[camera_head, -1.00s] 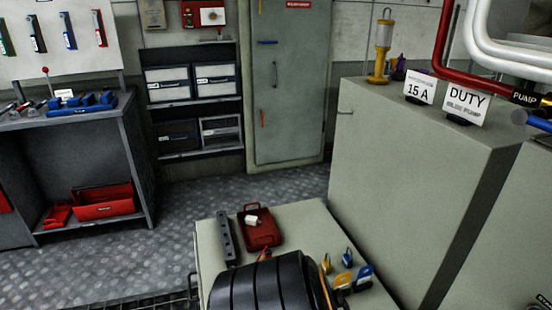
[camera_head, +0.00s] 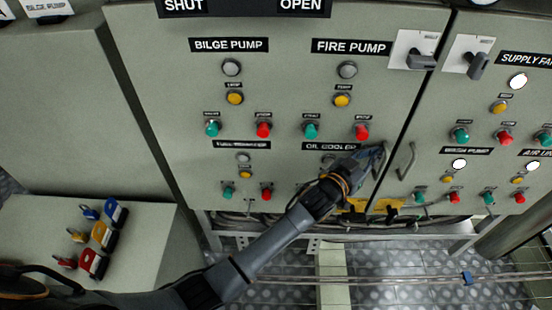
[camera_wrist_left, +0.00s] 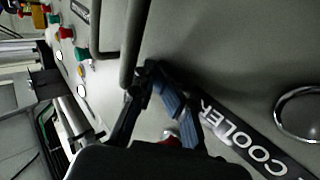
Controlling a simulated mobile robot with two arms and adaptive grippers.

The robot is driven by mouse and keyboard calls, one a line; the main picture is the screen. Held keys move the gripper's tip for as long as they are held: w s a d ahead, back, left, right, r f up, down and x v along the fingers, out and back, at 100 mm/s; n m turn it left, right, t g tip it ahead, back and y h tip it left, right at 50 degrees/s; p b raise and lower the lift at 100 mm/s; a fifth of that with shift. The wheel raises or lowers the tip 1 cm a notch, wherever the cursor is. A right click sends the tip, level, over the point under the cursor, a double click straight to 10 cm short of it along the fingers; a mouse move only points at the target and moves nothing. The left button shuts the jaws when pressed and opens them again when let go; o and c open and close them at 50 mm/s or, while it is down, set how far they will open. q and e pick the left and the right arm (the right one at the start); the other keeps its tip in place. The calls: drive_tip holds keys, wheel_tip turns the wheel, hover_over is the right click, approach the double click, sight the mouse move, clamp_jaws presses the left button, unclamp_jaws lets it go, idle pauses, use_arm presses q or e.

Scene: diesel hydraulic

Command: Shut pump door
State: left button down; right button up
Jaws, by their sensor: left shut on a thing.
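The pump door (camera_head: 290,85) is a grey-green panel with BILGE PUMP and FIRE PUMP labels, lamps and red and green buttons. Its handle (camera_head: 386,157) is a metal bar near its lower right edge. My left gripper (camera_head: 378,153) is at this handle and shut on it. In the left wrist view my gripper's fingers (camera_wrist_left: 155,80) close around the handle bar (camera_wrist_left: 134,42), with the OIL COOLER label beside them. The door's right edge meets the neighbouring panel at a narrow dark seam; I cannot tell whether it is fully flush. My right gripper is not in view.
The neighbouring panel (camera_head: 482,100) has its own handle (camera_head: 406,160) close to my gripper. Two rotary switches (camera_head: 421,60) sit near the top of the seam. Cables and a rail (camera_head: 380,279) run below. Coloured padlocks (camera_head: 103,234) lie on the low cabinet at left.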

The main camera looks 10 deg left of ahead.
use_arm(q)
drive_tip(key=v, duration=1.2)
drive_tip(key=s+a+f+n+g+y+p, duration=0.1)
drive_tip(key=s+a+f+g+y, duration=0.3)
drive_tip(key=f, duration=0.7)
drive_tip(key=s+a+f+n+p, duration=0.1)
drive_tip(key=s+a+f, duration=0.3)
drive_tip(key=f, duration=0.7)
drive_tip(key=s+a+f+g+y, duration=0.2)
drive_tip(key=a+f, duration=0.4)
drive_tip(key=f, duration=0.5)
drive_tip(key=s+a+f+g+y, duration=0.1)
drive_tip(key=s+a+f, duration=0.3)
drive_tip(key=s, duration=0.7)
drive_tip(key=s+a+f+n+g+y+p, duration=0.1)
drive_tip(key=s+a+f+g, duration=0.3)
drive_tip(key=s+f, duration=0.3)
drive_tip(key=s+a+f+n+g+y+p, duration=0.1)
drive_tip(key=s+a+f+g, duration=0.2)
drive_tip(key=s, duration=1.3)
wheel_tip(320, 180, down, 3)
drive_tip(key=a, duration=0.2)
drive_tip(key=shift+s+a+y, duration=0.2)
drive_tip(key=shift+a+y, duration=0.1)
drive_tip(key=shift+y, duration=0.1)
